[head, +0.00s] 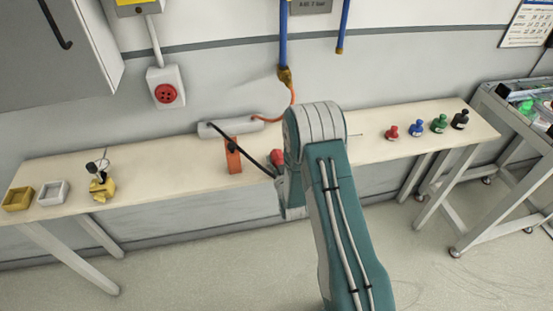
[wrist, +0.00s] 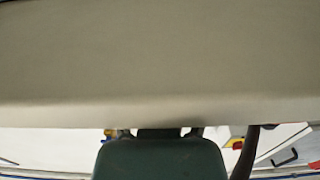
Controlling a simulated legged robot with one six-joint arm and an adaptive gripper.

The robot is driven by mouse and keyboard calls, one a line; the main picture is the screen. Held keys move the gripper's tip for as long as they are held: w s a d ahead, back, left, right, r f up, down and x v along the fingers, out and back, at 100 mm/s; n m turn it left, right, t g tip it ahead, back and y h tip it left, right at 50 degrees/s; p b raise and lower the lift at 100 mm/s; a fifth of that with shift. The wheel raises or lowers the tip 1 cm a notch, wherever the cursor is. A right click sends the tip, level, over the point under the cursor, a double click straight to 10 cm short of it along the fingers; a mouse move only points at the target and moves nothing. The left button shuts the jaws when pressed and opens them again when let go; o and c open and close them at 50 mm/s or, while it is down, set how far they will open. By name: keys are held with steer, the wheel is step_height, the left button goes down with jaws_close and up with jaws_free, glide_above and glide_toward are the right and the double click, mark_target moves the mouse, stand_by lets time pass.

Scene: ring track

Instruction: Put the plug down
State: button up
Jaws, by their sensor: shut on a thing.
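My gripper shows in the wrist view as a dark body with short dark fingers (wrist: 162,133) at the bottom middle. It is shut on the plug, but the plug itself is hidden. In the head view my teal and grey arm hides the fingers. A black cable (head: 247,153) runs from the grey box (head: 230,126) on the bench down to the right, to the end of my arm. A dark strand, likely this cable, shows right of the gripper in the wrist view (wrist: 245,155). An upright orange piece (head: 233,156) stands below the box, beside the cable.
The pale bench (head: 150,175) bears a yellow and black item (head: 101,186), two small trays at the left, a red knob (head: 277,156) beside my arm, and several coloured bottles at the right. A red socket (head: 167,92) is on the wall. A grey cart (head: 510,115) stands right.

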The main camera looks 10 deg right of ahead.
steer(key=shift+d, duration=0.25)
steer(key=o, duration=1.1)
steer(key=shift+a, duration=0.25)
steer(key=shift+o, duration=1.2)
steer(key=shift+a, duration=0.3)
steer(key=shift+d, duration=0.35)
